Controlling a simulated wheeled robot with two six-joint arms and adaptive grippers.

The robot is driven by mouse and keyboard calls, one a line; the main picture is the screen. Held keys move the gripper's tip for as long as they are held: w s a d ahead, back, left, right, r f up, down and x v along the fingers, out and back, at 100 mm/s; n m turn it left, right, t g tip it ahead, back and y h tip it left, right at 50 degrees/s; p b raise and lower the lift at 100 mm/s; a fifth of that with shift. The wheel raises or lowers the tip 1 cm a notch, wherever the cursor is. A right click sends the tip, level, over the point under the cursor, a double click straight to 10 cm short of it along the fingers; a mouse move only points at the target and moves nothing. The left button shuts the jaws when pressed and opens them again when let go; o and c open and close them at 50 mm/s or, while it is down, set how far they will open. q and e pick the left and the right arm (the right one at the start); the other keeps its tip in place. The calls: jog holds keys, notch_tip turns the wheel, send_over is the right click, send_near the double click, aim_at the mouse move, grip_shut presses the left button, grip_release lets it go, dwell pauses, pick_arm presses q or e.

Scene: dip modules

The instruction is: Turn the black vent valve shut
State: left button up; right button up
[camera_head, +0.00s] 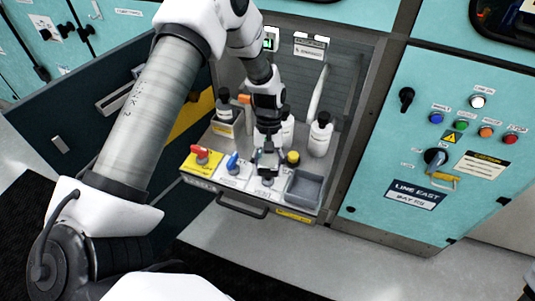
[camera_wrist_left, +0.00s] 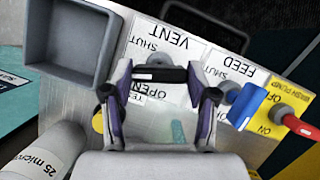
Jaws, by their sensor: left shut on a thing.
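The black vent valve (camera_wrist_left: 158,74) shows in the left wrist view as a short dark handle on a white plate marked VENT, SHUT and OPEN. The handle lies crosswise in that view, level with the gap between the SHUT and OPEN words. My left gripper (camera_wrist_left: 160,88) has one finger at each end of it and is shut on it. My right gripper is not in view.
Beside the vent plate are the blue feed handle (camera_head: 233,161) and red pump handle (camera_head: 201,153). A grey open bin (camera_head: 304,188) and a yellow-topped knob (camera_head: 292,158) sit on the other side. White bottles (camera_head: 320,136) stand behind. A drawer handle (camera_head: 241,205) projects in front.

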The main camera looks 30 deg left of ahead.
pick_arm(q)
jog(key=shift+m+y+p, duration=0.65)
jog(key=shift+m+y, duration=0.05)
jog(key=shift+m, duration=1.1)
jog(key=o, duration=1.2)
jog(key=shift+c, duration=0.2)
jog(key=shift+w+r, duration=0.1)
jog(key=d+v, duration=0.1)
jog(key=v, duration=1)
jog(key=shift+w+a+r, duration=0.3)
jog(key=shift+a, duration=0.2)
jog(key=shift+f, duration=0.1)
